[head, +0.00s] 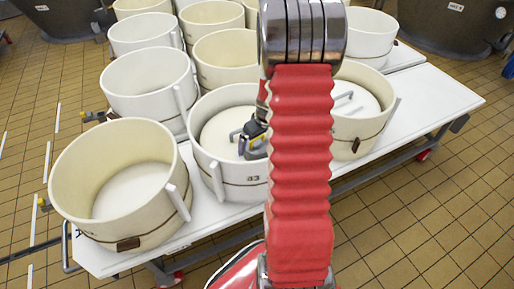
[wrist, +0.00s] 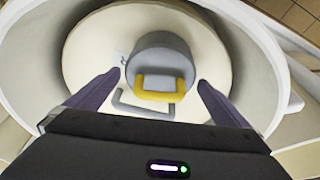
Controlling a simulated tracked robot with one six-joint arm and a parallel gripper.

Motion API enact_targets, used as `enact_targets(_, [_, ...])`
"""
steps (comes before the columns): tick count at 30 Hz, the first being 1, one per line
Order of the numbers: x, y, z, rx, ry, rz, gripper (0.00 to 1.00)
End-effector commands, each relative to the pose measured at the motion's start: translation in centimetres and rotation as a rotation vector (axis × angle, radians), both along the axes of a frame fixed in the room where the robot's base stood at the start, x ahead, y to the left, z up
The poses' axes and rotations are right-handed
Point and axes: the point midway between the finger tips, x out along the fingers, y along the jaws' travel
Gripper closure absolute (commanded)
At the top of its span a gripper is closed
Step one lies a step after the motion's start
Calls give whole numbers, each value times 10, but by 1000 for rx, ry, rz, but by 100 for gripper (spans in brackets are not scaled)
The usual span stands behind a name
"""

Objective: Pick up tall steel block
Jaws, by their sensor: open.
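A grey steel block (wrist: 160,55) with a rounded top stands on a white disc (wrist: 90,50) inside a cream tub in the wrist view. I take it for the tall steel block. A yellow handle (wrist: 160,95) shows at its near side; I cannot tell if it is fixed to it. My gripper (wrist: 158,84) is open and empty, with one dark finger on each side of the block, apart from it. In the head view my gripper (head: 255,137) is down inside the middle front tub (head: 238,180), and the block cannot be made out there.
A grey handle (wrist: 130,106) lies on the disc near the left finger. The tub wall (wrist: 265,75) surrounds my gripper. Several cream tubs, including the front left one (head: 120,185) and one to the right (head: 352,140), crowd the white table (head: 430,95). Tiled floor is clear at right.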

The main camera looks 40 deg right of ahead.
Motion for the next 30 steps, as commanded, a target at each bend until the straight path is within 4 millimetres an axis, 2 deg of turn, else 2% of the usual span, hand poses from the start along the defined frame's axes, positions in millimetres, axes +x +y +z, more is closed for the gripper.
enact_targets(5, [0, 0, 0, 0, 0, 0, 0])
enact_targets(30, [0, 1, 0, 1, 1, 0, 59])
